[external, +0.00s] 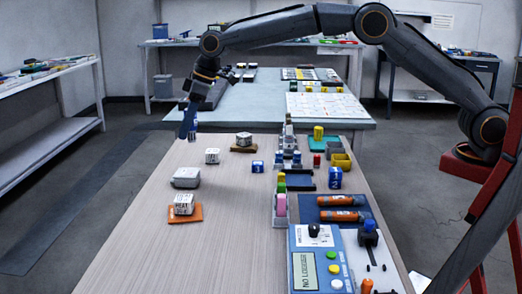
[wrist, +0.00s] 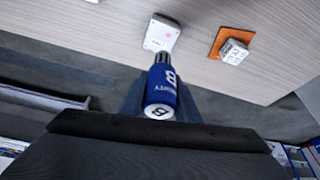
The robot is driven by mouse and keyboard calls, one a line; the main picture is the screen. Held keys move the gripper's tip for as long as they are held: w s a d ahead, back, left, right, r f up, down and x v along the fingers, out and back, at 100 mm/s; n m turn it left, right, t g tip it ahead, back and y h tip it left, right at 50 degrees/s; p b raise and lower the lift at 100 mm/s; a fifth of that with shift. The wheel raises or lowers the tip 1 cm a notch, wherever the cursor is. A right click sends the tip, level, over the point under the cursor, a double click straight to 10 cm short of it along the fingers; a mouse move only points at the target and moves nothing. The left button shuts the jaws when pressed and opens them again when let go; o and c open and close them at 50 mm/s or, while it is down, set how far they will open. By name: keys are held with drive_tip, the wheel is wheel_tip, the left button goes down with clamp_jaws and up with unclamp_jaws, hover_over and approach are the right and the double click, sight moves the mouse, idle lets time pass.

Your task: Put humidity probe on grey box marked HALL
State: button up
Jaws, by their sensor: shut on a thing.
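My gripper (external: 188,126) is shut on the humidity probe, a blue cylinder with white lettering and a metal tip (wrist: 162,88). In the external view the probe (external: 194,132) is partly behind the fingers, held above the table's left edge. A low light-grey box (external: 186,178) lies on the table at the left; no marking on it can be read. In the wrist view the grey box (wrist: 162,32) appears just beyond the probe's tip, which overlaps its near edge in the picture. The probe looks apart from the box.
A white lettered cube (external: 183,203) stands on an orange plate (external: 180,219) nearer the camera. Another white cube (external: 212,156) and one on a brown plate (external: 243,148) stand farther back. A blue tray with orange cylinders (external: 325,200) is right. The table's front left is clear.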

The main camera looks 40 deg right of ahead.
wheel_tip(320, 180, down, 10)
drive_tip(key=shift+w+r+p, duration=0.1)
drive_tip(key=shift+p, duration=0.4)
drive_tip(key=o, duration=1.1)
drive_tip(key=v, duration=1.2)
drive_tip(key=shift+b, duration=0.4)
